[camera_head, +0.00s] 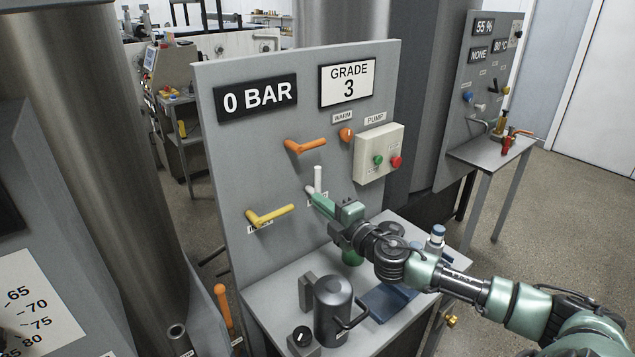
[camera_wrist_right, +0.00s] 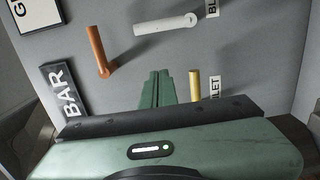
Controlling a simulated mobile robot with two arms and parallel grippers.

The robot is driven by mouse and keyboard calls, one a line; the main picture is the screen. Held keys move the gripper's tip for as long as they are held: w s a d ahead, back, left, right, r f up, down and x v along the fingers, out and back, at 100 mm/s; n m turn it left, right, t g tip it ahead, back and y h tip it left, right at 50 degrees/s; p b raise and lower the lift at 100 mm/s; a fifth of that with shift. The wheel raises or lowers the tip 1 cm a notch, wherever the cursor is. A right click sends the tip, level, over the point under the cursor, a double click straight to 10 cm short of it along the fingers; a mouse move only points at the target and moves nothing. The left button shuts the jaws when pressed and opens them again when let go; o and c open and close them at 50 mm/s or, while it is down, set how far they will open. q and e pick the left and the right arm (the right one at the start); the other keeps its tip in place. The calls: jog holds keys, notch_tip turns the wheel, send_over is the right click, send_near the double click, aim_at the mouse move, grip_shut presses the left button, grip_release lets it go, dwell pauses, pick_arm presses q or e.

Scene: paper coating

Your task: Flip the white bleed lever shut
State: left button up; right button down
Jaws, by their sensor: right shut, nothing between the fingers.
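The white bleed lever (camera_head: 318,178) stands upright on the grey panel (camera_head: 235,150), its lower end near a label partly hidden by my gripper. It also shows in the right wrist view (camera_wrist_right: 163,25), lying across the top of the picture. My right gripper (camera_head: 314,195) is shut and empty, its green fingertips beside the lever's lower part in the head view. In the wrist view a gap shows between the fingertips (camera_wrist_right: 158,76) and the lever; whether they touch the panel I cannot tell. My left gripper is not in view.
An orange lever (camera_head: 305,146) sits above left of the white one, and a yellow lever (camera_head: 270,215) below left. A button box (camera_head: 379,153) juts out at the right. Below, a shelf (camera_head: 265,299) carries a dark jug (camera_head: 333,308).

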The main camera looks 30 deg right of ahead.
jog(key=w+d+p, duration=0.1)
jog(key=w+d, duration=0.2)
jog(key=w, duration=0.4)
jog(key=shift+d, duration=0.3)
